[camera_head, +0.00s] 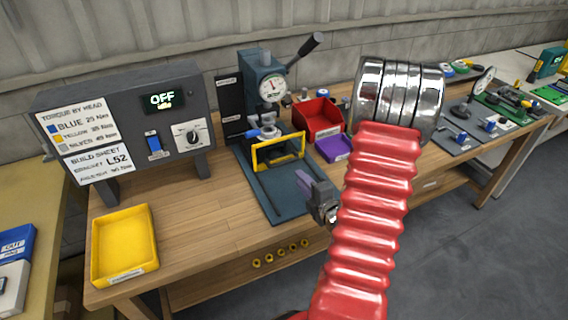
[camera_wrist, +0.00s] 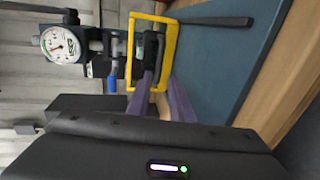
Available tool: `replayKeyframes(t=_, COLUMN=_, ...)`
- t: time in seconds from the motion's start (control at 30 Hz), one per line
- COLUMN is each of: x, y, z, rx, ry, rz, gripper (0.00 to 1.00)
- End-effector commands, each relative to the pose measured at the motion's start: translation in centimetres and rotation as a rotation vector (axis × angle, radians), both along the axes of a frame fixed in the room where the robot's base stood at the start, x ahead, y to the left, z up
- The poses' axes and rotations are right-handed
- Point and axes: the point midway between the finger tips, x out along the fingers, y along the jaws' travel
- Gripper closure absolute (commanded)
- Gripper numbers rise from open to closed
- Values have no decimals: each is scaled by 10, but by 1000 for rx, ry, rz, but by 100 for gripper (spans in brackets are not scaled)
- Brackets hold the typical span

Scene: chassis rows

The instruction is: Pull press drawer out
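The press (camera_head: 266,82) stands on the workbench, with a dial gauge and a black-tipped lever. A yellow rectangular frame (camera_head: 278,165) stands upright at the front of the press, above its dark blue-grey base plate (camera_head: 285,196). I cannot tell for sure whether this frame is the drawer's handle. My gripper (camera_head: 304,180) is over the front right of the base plate, apart from the frame. In the wrist view, its purple fingers (camera_wrist: 160,80) are spread with a gap between them, pointing towards the frame (camera_wrist: 169,60).
A control box (camera_head: 125,125) reading OFF stands left of the press. A yellow tray (camera_head: 124,270) sits at the front left. Red (camera_head: 318,118) and purple (camera_head: 335,149) bins sit right of the press. My red arm covers part of the bench. Bare wood lies left of the base plate.

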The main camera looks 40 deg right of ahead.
Motion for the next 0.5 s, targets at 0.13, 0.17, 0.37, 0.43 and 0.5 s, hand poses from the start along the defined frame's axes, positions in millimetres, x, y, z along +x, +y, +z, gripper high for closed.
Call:
replayKeyframes(t=0.13, x=13, y=-3, z=-3, rx=0, ry=0, rz=1, gripper=80)
replayKeyframes(t=0.17, x=16, y=-4, z=-4, rx=0, ry=0, rz=2, gripper=80)
replayKeyframes(t=0.37, x=44, y=-12, z=-10, rx=-1, ry=0, rz=2, gripper=80)
replayKeyframes(t=0.43, x=55, y=-15, z=-12, rx=-1, ry=0, rz=2, gripper=80)
replayKeyframes(t=0.5, x=64, y=-19, z=-14, rx=-1, ry=0, rz=2, gripper=80)
